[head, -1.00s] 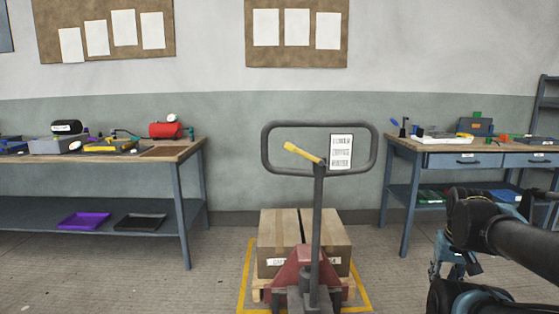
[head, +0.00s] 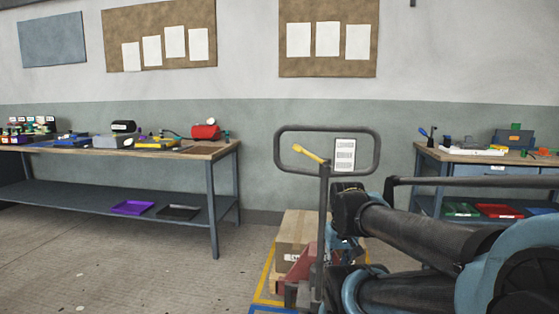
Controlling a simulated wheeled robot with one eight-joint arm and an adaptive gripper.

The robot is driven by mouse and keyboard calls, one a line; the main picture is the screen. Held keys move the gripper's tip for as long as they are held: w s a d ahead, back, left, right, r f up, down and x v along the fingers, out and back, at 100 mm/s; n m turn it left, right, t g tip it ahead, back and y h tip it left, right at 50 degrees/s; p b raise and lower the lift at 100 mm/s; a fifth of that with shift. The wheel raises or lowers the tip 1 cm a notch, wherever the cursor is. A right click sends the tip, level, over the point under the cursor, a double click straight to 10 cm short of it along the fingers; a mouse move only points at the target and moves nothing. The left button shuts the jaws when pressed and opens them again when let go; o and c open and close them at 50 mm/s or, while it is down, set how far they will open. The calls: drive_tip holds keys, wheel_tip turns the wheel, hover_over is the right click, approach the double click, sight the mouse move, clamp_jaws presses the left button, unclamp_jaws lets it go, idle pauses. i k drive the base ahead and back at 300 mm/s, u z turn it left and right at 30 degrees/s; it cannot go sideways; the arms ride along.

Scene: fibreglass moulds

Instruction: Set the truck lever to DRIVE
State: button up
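The pallet truck's looped grey handle (head: 278,150) stands upright near the middle of the head view. Its yellow lever (head: 308,153) points up and to the left from the pivot at the top of the post. A white card (head: 344,155) with three lines of print shows inside the loop. The print is too small to read. My gripper (head: 346,246) is below and right of the handle loop, in front of the truck's load as seen here. It is small and partly hidden by my arm, so its opening does not show.
A carton (head: 290,240) sits on the truck, within yellow floor lines. A long workbench (head: 215,152) stands left and another bench (head: 430,153) right, both with clutter. The floor (head: 130,260) at front left is clear.

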sight(299, 149)
drive_tip(key=z, duration=1.15)
drive_tip(key=k, duration=0.9)
drive_tip(key=u, duration=0.75)
drive_tip(key=i, duration=1)
drive_tip(key=u, duration=0.05)
